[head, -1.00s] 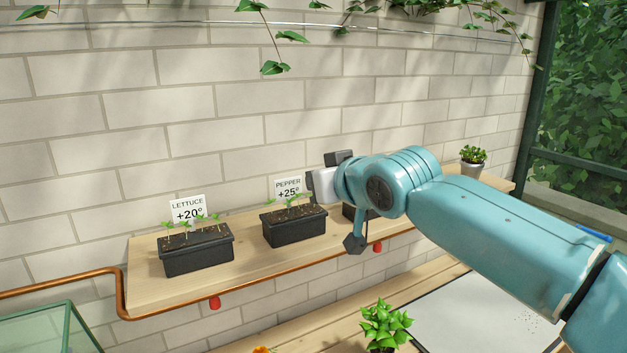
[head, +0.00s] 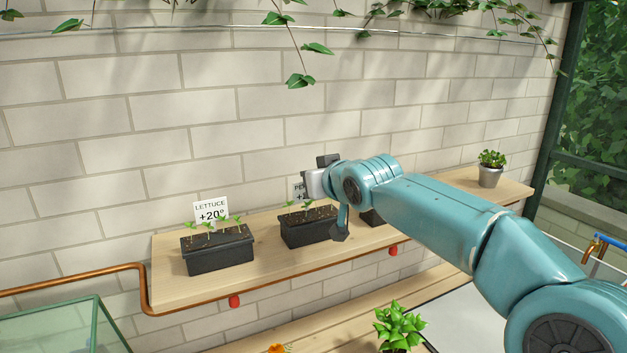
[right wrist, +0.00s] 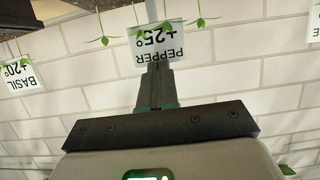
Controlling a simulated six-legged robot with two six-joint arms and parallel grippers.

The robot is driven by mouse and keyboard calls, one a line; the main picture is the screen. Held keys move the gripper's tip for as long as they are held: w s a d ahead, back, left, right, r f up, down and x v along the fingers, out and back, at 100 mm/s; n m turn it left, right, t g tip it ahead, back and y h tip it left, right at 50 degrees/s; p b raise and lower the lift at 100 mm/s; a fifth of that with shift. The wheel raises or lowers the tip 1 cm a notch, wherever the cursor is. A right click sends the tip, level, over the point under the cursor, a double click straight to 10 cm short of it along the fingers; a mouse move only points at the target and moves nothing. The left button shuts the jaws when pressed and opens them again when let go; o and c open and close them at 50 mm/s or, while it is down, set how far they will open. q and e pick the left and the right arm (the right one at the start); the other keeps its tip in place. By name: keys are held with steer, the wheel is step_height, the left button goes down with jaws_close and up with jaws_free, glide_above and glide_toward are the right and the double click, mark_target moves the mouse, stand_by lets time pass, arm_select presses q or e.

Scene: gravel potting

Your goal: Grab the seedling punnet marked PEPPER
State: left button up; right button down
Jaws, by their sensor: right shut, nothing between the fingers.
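The PEPPER punnet (head: 308,228) is a black tray of soil with small green seedlings, standing on the wooden shelf. Its white sign (head: 299,190) is partly covered by my right gripper in the head view; the sign shows upside down in the right wrist view, reading PEPPER +25° (right wrist: 160,42). My right gripper (right wrist: 157,72) is shut and empty, its fingertips in line with this sign in the wrist view. In the head view its pale body is above the punnet's right part, and its fingers are hidden. The left gripper is not in view.
The LETTUCE punnet (head: 217,252) stands left on the shelf (head: 200,290). Another black punnet (head: 370,217) is partly hidden behind my right arm. A BASIL sign (right wrist: 18,75) shows in the wrist view. A potted plant (head: 490,168) stands at the shelf's right. A copper pipe (head: 140,285) runs along the shelf front.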

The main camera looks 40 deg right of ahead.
steer(key=s+b, duration=0.1)
steer(key=s+a+b, duration=0.1)
steer(key=s, duration=0.1)
steer(key=shift+s+a, duration=0.15)
steer(key=shift+s, duration=0.05)
stand_by(0.9)
steer(key=shift+w, duration=0.1)
